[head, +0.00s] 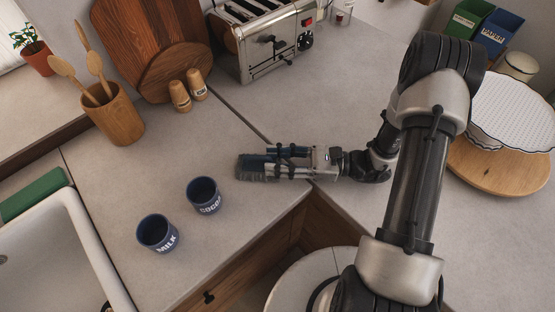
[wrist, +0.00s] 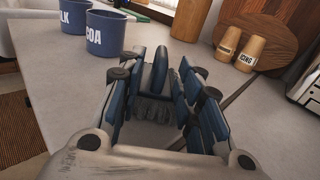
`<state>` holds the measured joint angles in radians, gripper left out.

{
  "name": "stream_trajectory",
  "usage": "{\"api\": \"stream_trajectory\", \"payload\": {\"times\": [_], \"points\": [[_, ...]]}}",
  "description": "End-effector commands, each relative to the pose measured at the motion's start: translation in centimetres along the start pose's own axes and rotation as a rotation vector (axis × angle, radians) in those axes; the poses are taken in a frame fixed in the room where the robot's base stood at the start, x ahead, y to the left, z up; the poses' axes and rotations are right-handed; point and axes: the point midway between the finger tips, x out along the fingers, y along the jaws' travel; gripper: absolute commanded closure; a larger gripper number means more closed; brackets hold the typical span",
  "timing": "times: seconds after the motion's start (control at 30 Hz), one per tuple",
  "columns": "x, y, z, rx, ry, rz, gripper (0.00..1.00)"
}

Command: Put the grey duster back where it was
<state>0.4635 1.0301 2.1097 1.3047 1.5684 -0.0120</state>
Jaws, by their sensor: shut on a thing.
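The grey duster (head: 252,169) shows in the head view at the tip of my gripper (head: 287,162), its grey bristles pointing left. My gripper is shut on it, and the fingers hide much of its body. In the wrist view the grey bristles (wrist: 153,108) show between the fingers of my gripper (wrist: 165,88). The duster is over the counter (head: 235,125), close to the inner corner. I cannot tell whether it touches the surface.
Two blue cups, COCOA (head: 204,196) and MILK (head: 159,234), stand left of the duster. Two wooden shakers (head: 188,90), a utensil pot (head: 114,113), cutting boards (head: 152,45) and a toaster (head: 272,42) stand behind. A white sink (head: 62,262) is at left. Counter between cups and shakers is clear.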

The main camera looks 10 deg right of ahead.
Motion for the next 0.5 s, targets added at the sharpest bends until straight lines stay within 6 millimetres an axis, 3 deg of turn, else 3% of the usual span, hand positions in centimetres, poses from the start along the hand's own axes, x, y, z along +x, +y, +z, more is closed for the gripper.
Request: {"api": "stream_trajectory", "payload": {"times": [0.13,0.17,0.43,0.5], "points": [[0.0,0.02,-0.31,0.001,-0.001,0.0,0.91],[0.0,0.02,-0.23,0.001,0.0,0.0,0.66],[0.0,0.01,-0.18,0.001,0.0,0.0,0.47],[0.0,0.01,-0.17,0.001,0.0,0.0,0.47]]}}
